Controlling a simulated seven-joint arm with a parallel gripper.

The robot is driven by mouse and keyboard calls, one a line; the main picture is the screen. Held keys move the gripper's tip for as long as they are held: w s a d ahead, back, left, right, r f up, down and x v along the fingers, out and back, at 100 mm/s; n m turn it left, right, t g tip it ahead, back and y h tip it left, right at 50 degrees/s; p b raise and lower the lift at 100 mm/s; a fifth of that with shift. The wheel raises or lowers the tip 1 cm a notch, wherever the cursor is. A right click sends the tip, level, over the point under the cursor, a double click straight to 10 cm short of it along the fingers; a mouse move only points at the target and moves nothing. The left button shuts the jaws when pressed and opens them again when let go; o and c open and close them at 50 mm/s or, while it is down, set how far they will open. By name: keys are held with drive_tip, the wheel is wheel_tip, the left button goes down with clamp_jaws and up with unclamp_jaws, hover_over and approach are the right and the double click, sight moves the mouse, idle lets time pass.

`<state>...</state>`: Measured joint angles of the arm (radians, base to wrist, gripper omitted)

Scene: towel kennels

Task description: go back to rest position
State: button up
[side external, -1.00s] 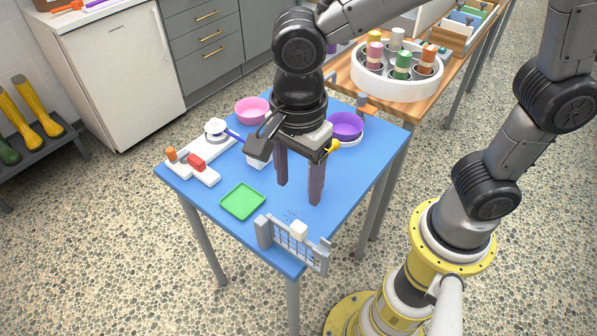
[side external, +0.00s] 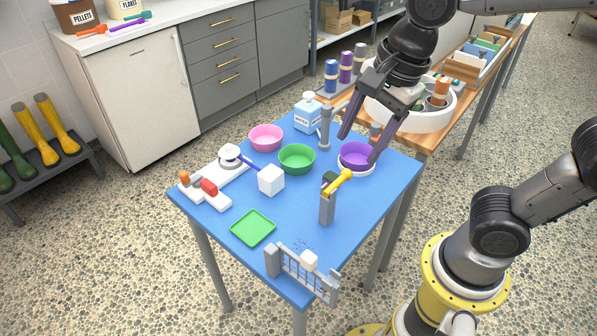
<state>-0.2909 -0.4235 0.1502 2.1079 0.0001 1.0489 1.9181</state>
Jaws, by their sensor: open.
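My gripper (side external: 358,149) is open, with its two long dark fingers spread wide and nothing between them. It points down and to the left over the far right part of the blue table (side external: 215,222). The fingertips appear near the purple bowl (side external: 356,153) in the picture. Whether they touch it or hang above it, I cannot tell.
On the blue table are a green bowl (side external: 296,158), pink bowl (side external: 265,137), white cube (side external: 271,180), green tray (side external: 253,228), grey post with a yellow top (side external: 327,207), small grey gate (side external: 301,274) and water bottle (side external: 308,114). A white round carousel (side external: 418,122) stands behind my gripper.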

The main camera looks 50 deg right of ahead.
drive_tip(key=s+d+f+n+t, duration=0.2)
drive_tip(key=s+d+n, duration=0.5)
drive_tip(key=n, duration=1.1)
drive_tip(key=shift+n+t+h, duration=0.3)
drive_tip(key=shift+t+h, duration=0.1)
